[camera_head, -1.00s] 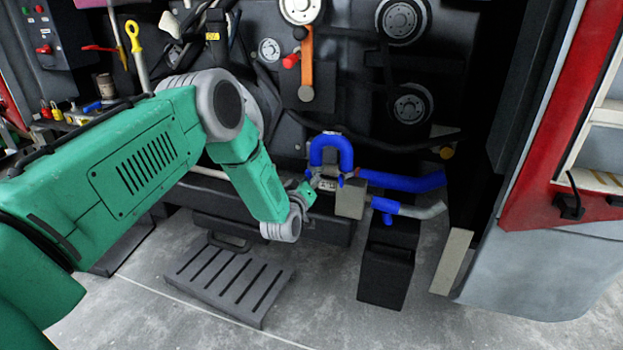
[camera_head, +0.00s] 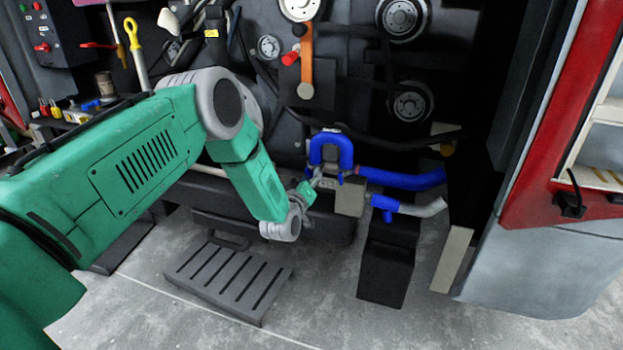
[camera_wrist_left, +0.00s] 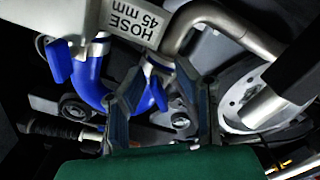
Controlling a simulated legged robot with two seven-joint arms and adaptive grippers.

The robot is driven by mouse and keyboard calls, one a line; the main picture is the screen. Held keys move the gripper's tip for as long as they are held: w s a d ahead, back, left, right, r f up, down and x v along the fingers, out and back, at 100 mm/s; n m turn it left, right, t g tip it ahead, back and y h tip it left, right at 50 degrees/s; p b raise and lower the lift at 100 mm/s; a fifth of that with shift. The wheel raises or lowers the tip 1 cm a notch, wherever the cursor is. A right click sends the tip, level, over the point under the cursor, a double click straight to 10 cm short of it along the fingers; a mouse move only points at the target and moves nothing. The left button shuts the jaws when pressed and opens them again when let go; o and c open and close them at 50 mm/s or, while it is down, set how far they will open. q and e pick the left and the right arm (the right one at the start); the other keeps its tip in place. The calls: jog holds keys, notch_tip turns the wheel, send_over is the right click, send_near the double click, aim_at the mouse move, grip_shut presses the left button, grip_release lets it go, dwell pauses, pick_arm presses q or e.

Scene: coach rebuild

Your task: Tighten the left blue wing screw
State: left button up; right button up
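A blue U-shaped hose (camera_head: 331,142) stands above a clamp block low on the machine's front. The left blue wing screw (camera_wrist_left: 155,92) shows in the left wrist view, between the two fingers of my left gripper (camera_wrist_left: 158,76). I cannot tell whether the fingers touch it. The gripper is open. In the head view my left gripper (camera_head: 316,181) is at the left side of the clamp and hides much of that side. The other blue wing screw (camera_wrist_left: 58,61) is at the left in the wrist view, beside the blue hose (camera_wrist_left: 90,78). My right gripper is not in view.
A label reading "HOSE 45 mm" (camera_wrist_left: 135,22) and a bent metal pipe (camera_wrist_left: 218,18) are close to the fingers. A blue hose (camera_head: 405,182) runs to the right. A slotted step (camera_head: 228,278) and a black box (camera_head: 386,275) stand below.

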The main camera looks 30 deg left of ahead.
pick_arm(q)
jog(key=shift+r, duration=0.1)
jog(key=shift+s, duration=0.2)
jog(key=v, duration=1.1)
jog(key=shift+s+f, duration=0.2)
jog(key=shift+s, duration=0.05)
jog(key=shift+d, duration=0.1)
jog(key=shift+n, duration=0.7)
jog(key=x, duration=0.4)
jog(key=r+b+x, duration=0.1)
jog(key=x, duration=0.3)
jog(key=b+x, duration=0.1)
jog(key=x, duration=0.3)
jog(key=shift+s+a+r, duration=0.1)
jog(key=shift+a+r, duration=0.05)
jog(key=shift+a, duration=0.15)
